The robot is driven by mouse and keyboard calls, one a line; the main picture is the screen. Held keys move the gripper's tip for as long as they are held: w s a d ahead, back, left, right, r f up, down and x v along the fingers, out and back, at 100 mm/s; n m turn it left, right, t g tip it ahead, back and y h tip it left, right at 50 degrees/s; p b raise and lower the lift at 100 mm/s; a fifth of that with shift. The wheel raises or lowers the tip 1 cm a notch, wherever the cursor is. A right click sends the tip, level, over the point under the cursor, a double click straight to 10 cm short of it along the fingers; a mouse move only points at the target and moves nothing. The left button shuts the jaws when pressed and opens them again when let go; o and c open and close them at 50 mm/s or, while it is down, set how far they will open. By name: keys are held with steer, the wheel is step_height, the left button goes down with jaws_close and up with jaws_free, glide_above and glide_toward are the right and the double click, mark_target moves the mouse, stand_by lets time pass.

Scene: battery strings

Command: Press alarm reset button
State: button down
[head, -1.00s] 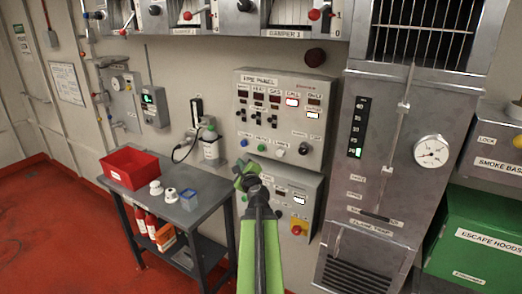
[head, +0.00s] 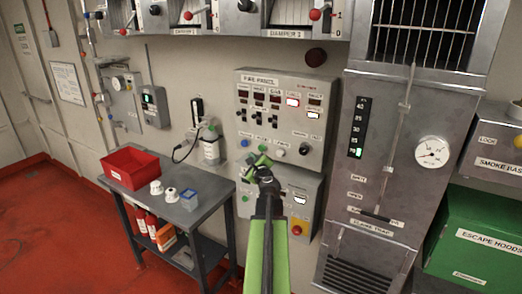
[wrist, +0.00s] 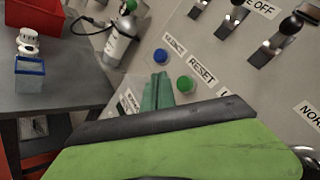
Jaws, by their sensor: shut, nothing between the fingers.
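The grey fire panel (head: 283,112) is on the wall, with a row of round buttons along its lower part. In the wrist view a green button (wrist: 185,84) sits beside a label reading RESET (wrist: 202,69). A blue button (wrist: 160,56) sits to its upper left, by a label that seems to read SILENCE. My gripper (head: 258,163) is shut and empty, just below the button row in the head view. In the wrist view its green fingers (wrist: 157,88) appear just left of the green button. I cannot tell whether they touch the panel.
A table (head: 205,215) with a red bin (head: 131,166) stands at left. A metal cabinet (head: 385,150) is at right.

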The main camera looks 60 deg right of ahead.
steer(key=shift+d, duration=1.85)
steer(key=shift+d, duration=0.1)
stand_by(0.4)
steer(key=shift+d, duration=0.35)
steer(key=shift+d, duration=0.7)
stand_by(0.7)
steer(key=shift+a, duration=1.15)
steer(key=a, duration=0.5)
